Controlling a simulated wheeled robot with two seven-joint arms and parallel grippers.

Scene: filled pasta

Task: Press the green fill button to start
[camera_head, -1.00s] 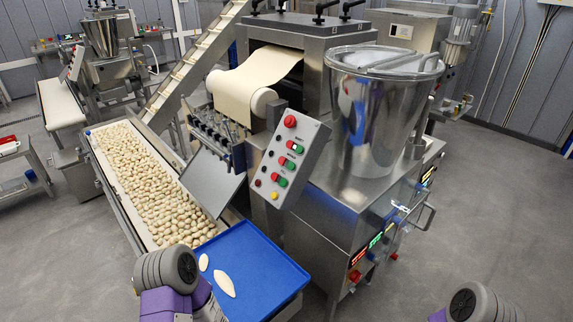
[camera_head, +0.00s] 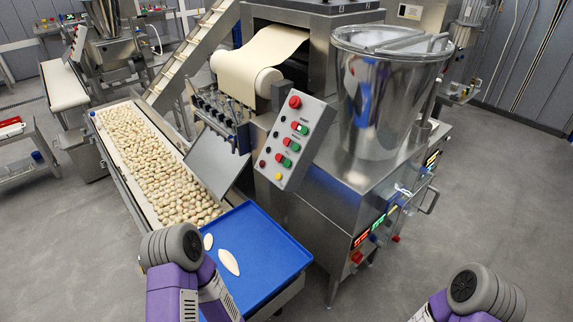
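The grey slanted control panel (camera_head: 268,158) stands in the middle of the head view, in front of the dough sheet machine. It has a red round button (camera_head: 295,101) at the top, several red and green button pairs, and a yellow button (camera_head: 278,176) at the bottom. Green buttons show at the upper pair (camera_head: 304,130), the middle pair (camera_head: 295,147) and the lower pair (camera_head: 287,162). The labels are too small to read, so I cannot tell which is fill. Only purple and grey links of my two arms show at the bottom; neither gripper is in view.
A blue tray (camera_head: 262,250) with two pale dough pieces lies below the panel. A conveyor (camera_head: 128,200) full of pasta runs along its left. A shiny hopper (camera_head: 383,105) stands right of the panel, above a cabinet with lit displays (camera_head: 378,222). Open floor lies at right.

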